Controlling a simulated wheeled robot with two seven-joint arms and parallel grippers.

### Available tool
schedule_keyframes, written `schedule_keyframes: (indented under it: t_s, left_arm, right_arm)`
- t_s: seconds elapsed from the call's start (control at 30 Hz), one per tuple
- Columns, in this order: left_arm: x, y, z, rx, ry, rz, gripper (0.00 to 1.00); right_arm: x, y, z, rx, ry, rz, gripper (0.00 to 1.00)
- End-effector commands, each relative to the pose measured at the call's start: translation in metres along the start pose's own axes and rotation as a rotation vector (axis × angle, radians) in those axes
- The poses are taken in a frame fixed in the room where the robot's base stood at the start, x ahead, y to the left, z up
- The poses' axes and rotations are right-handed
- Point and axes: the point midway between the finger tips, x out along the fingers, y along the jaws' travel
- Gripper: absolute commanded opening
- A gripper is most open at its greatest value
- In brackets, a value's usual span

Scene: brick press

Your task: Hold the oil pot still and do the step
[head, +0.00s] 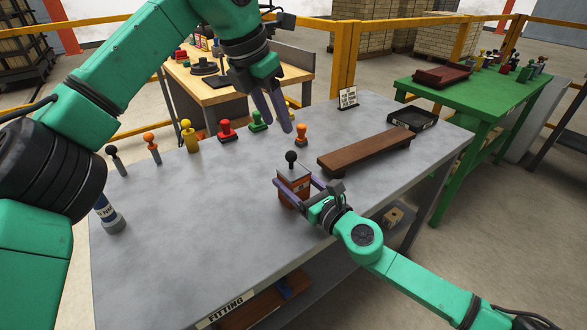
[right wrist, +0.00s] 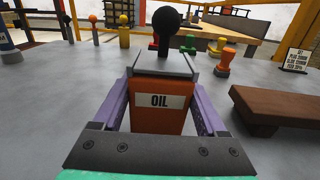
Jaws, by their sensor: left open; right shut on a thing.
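The oil pot (head: 292,187) is an orange-brown box with a grey lid and a black ball knob (head: 291,157). It stands upright on the grey table. In the right wrist view the pot (right wrist: 158,118) shows a label reading OIL, and its knob (right wrist: 174,20) rises from the lid. My right gripper (head: 295,182) is shut on the pot, with one purple finger along each side. My left gripper (head: 280,128) is open and empty above the table, beyond the pot and near the row of stamps. Its fingers point down.
Along the back stand a black-knobbed tool (head: 117,160), an orange-knobbed one (head: 152,148), and yellow (head: 190,137), red (head: 226,131), green (head: 258,121) and orange (head: 302,134) handled pieces. The front left is clear.

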Motion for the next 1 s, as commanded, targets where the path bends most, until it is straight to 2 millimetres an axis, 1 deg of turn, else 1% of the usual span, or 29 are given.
schedule_keyframes:
  t_s: [0.07,0.1,0.13,0.2,0.27,0.37,0.4,0.47,0.5,0.57,0.6,0.63,0.67,0.7,0.73,0.77,0.8,0.83,0.87,0.9,0.97,1.0]
  left_arm:
    - [0.000,0.000,0.000,0.000,0.000,0.000,0.50]
    - [0.000,0.000,0.000,0.001,-0.001,-0.001,0.65]
    - [0.000,-0.001,0.001,0.003,-0.004,-0.003,0.70]
    - [-0.001,-0.007,0.007,0.021,-0.030,-0.020,0.70]
    - [-0.004,-0.018,0.018,0.053,-0.081,-0.052,0.70]
    - [-0.015,-0.050,0.049,0.132,-0.228,-0.142,0.70]
    - [-0.023,-0.066,0.064,0.165,-0.303,-0.188,0.70]
    - [-0.039,-0.092,0.086,0.208,-0.424,-0.262,0.70]
    - [-0.051,-0.108,0.101,0.229,-0.506,-0.309,0.70]
    - [-0.073,-0.130,0.121,0.247,-0.632,-0.381,0.70]
    - [-0.089,-0.144,0.134,0.250,-0.718,-0.427,0.70]
    - [-0.102,-0.153,0.143,0.247,-0.784,-0.462,0.70]
    - [-0.116,-0.161,0.152,0.237,-0.849,-0.495,0.70]
    - [-0.136,-0.169,0.164,0.216,-0.940,-0.538,0.70]
    - [-0.151,-0.174,0.173,0.191,-1.009,-0.570,0.70]
    - [-0.167,-0.177,0.183,0.157,-1.079,-0.599,0.70]
    - [-0.188,-0.177,0.195,0.096,-1.173,-0.632,0.70]
    - [-0.203,-0.175,0.204,0.039,-1.239,-0.652,0.70]
    - [-0.215,-0.170,0.212,-0.024,-1.297,-0.665,0.70]
    - [-0.227,-0.160,0.223,-0.122,-1.365,-0.672,0.70]
    - [-0.237,-0.139,0.236,-0.285,-1.436,-0.659,0.70]
    - [-0.237,-0.123,0.243,-0.403,-1.465,-0.633,0.70]
  right_arm:
    - [0.000,0.000,-0.001,0.000,0.001,0.000,0.09]
    - [0.000,0.000,-0.001,0.000,0.001,0.000,0.09]
    - [0.000,0.000,-0.001,0.000,0.001,0.000,0.09]
    - [0.000,0.000,-0.001,0.000,0.001,0.000,0.09]
    - [0.000,0.000,-0.001,0.000,0.001,0.000,0.09]
    - [0.000,0.000,-0.001,0.000,0.001,0.000,0.09]
    - [0.000,0.000,-0.001,0.000,0.001,0.000,0.09]
    - [0.000,0.000,-0.001,0.000,0.001,0.000,0.09]
    - [0.000,0.000,-0.001,0.000,0.001,0.000,0.09]
    - [0.000,0.000,-0.001,0.000,0.001,0.000,0.09]
    - [0.000,0.000,-0.001,0.000,0.001,0.000,0.09]
    - [0.000,0.000,-0.001,0.000,0.001,0.000,0.09]
    - [0.000,0.000,-0.001,0.000,0.001,0.000,0.09]
    - [0.000,0.000,-0.001,0.000,0.001,0.000,0.09]
    - [0.000,0.000,-0.001,0.000,0.001,0.000,0.09]
    - [0.000,0.000,-0.001,0.000,0.001,0.000,0.09]
    - [0.000,0.000,-0.001,0.000,0.001,0.000,0.09]
    - [0.000,0.000,-0.001,0.000,0.001,0.000,0.09]
    - [0.000,0.000,-0.001,0.000,0.001,0.000,0.09]
    - [0.000,0.000,-0.001,0.000,0.001,0.000,0.09]
    - [0.000,0.000,-0.001,0.000,0.001,0.000,0.09]
    - [0.000,0.000,-0.001,0.000,0.001,0.000,0.09]
